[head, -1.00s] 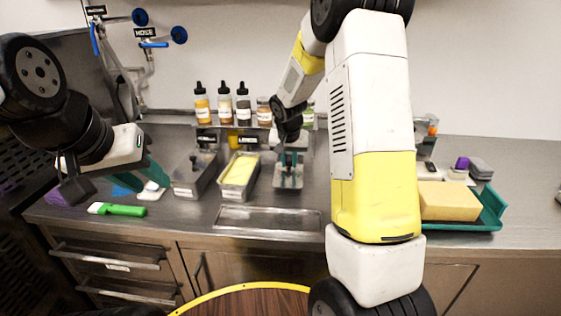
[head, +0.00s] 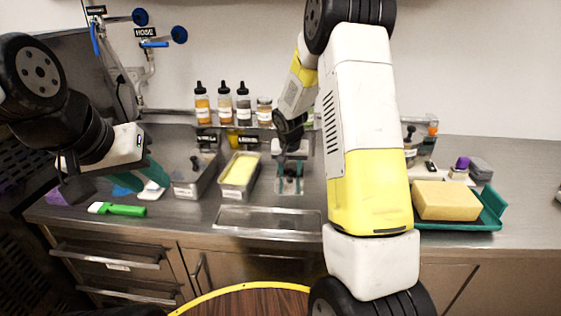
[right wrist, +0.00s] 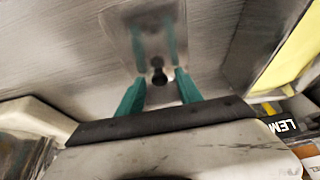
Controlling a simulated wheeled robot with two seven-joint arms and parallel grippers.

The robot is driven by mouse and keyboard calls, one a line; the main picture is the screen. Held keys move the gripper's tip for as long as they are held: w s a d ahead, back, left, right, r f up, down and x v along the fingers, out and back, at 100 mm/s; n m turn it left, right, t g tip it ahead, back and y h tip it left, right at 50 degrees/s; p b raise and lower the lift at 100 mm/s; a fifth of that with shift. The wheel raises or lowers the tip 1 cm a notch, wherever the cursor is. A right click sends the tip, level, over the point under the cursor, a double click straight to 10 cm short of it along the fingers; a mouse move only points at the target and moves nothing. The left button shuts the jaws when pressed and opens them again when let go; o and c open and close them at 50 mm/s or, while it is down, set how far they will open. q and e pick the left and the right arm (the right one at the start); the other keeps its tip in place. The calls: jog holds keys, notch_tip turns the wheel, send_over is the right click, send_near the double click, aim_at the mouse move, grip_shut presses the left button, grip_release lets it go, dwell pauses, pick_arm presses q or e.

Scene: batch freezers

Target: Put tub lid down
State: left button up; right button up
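The tub lid (right wrist: 146,35) is a shiny metal plate with a black knob (right wrist: 158,76). It lies on the steel counter, right of the open tub of yellow contents (head: 238,176). The lid also shows in the head view (head: 290,186). My right gripper (right wrist: 160,88) is above the lid with its teal fingers apart on either side of the knob, a gap showing at each side. It also shows in the head view (head: 290,172). My left gripper (head: 152,178) hangs over the left of the counter; its finger opening is not clear.
A lidded metal tub (head: 190,182) stands left of the yellow one. A shallow tray (head: 268,219) lies near the front edge. Bottles (head: 243,106) line the back. A green-handled scraper (head: 118,209) is at left; a yellow block (head: 446,201) sits on a teal tray (head: 490,213) at right.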

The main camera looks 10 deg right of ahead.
jog(key=s+a+r+n+y, duration=0.1)
jog(key=s+r, duration=0.7)
jog(key=r, duration=0.2)
jog(key=s+a+r, duration=0.1)
jog(key=s+r, duration=0.7)
jog(key=r, duration=0.2)
jog(key=s+a+r+n+t+y, duration=0.1)
jog(key=s, duration=0.7)
jog(key=s+a+r+n+y, duration=0.1)
jog(key=s+r, duration=0.1)
jog(key=s, duration=0.6)
jog(key=shift+s+a+n+t, duration=0.3)
jog(key=shift+s+n+t, duration=0.05)
jog(key=shift+n+t, duration=0.05)
